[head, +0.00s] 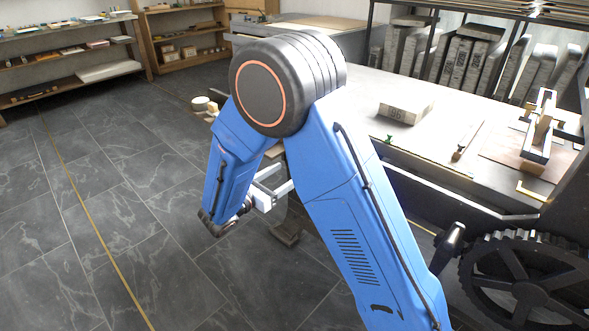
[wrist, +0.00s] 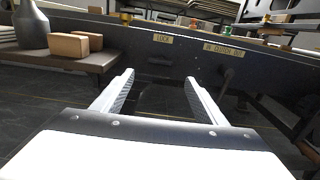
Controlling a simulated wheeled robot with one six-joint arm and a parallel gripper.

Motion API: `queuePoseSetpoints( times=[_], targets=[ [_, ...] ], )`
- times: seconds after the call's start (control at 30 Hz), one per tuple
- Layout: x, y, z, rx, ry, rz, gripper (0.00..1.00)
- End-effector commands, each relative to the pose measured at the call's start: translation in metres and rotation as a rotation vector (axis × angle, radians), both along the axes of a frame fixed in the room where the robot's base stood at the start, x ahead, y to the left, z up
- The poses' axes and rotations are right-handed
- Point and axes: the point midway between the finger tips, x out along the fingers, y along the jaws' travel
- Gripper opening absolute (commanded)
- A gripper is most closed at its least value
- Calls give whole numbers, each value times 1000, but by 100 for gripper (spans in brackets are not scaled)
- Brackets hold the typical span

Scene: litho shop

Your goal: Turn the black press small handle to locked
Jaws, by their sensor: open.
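The black press shows in the wrist view as a long dark side panel (wrist: 120,45) with two yellow labels. The left label (wrist: 163,38) seems to read LOCK; the right label (wrist: 224,50) is longer and hard to read. A small dark handle-like part (wrist: 160,61) sits under the left label, and a dark lever (wrist: 226,80) hangs under the right one. I cannot tell the handle's exact setting. My gripper (wrist: 160,85) is open and empty, its fingers pointing at the panel, apart from it. In the head view my gripper (head: 278,183) is partly hidden behind my blue arm.
In the head view a large dark gear wheel (head: 527,285) and a black knobbed handle (head: 450,243) stand at lower right. A pale block (head: 406,108) lies on the press bed. In the wrist view a low bench (wrist: 90,62) holds brown blocks and a grey bottle. Floor at left is clear.

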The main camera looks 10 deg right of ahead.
Motion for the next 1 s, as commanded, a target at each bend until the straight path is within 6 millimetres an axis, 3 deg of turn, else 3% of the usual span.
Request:
queuePoseSetpoints(
  times=[0.13,0.4,0.87,1.0],
  targets=[
    [-12,18,0,1,1,3,66],
    [-22,30,0,0,0,1,66],
    [-22,29,1,4,0,-3,66],
    [-27,10,9,48,-6,-46,66]
  ],
)
